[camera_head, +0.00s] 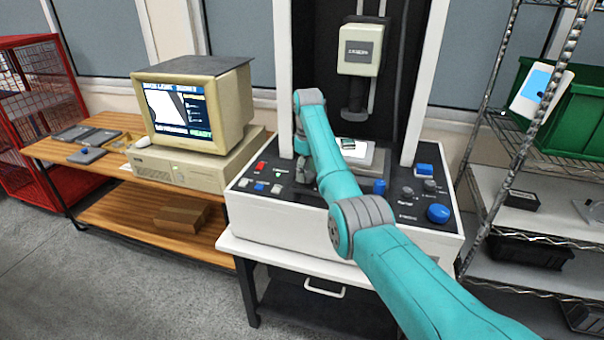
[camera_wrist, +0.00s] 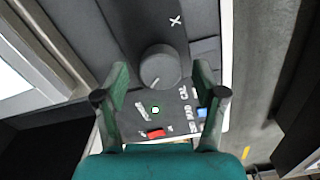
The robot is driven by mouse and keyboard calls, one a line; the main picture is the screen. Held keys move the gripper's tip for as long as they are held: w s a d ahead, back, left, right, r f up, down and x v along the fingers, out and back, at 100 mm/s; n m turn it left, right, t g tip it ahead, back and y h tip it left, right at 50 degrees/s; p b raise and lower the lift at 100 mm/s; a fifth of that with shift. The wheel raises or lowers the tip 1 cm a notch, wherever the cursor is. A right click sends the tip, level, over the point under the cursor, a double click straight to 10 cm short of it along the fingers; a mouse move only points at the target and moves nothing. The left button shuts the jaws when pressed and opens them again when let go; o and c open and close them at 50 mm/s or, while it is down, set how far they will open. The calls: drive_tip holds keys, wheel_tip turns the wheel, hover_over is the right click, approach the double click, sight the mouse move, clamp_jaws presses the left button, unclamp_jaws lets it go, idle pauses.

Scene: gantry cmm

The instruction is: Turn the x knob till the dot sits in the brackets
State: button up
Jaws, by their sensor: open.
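The x knob (camera_wrist: 160,68) is a round dark grey dial with a pale pointer line, on a dark panel beside a white X mark (camera_wrist: 175,20). In the wrist view my gripper (camera_wrist: 161,72) is open, with one green finger to the left of the knob and one to the right. I cannot tell whether either finger touches it. The monitor screen (camera_head: 180,108) shows a pale shape and a dark text column; a dot and brackets are too small to make out.
The machine's console (camera_head: 290,235) also carries a red button (camera_head: 261,166), a large blue knob (camera_head: 438,213) and other controls. The measuring head (camera_head: 361,48) hangs above a pale stage. A wire shelf with a green bin (camera_head: 570,110) stands right; a red cage (camera_head: 40,110) stands left.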

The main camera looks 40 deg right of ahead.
drive_tip(key=shift+f, duration=0.4)
drive_tip(key=c, duration=1.1)
drive_tip(key=shift+c, duration=0.2)
drive_tip(key=m, duration=0.4)
drive_tip(key=shift+m, duration=0.4)
drive_tip(key=m, duration=0.5)
drive_tip(key=shift+m, duration=0.3)
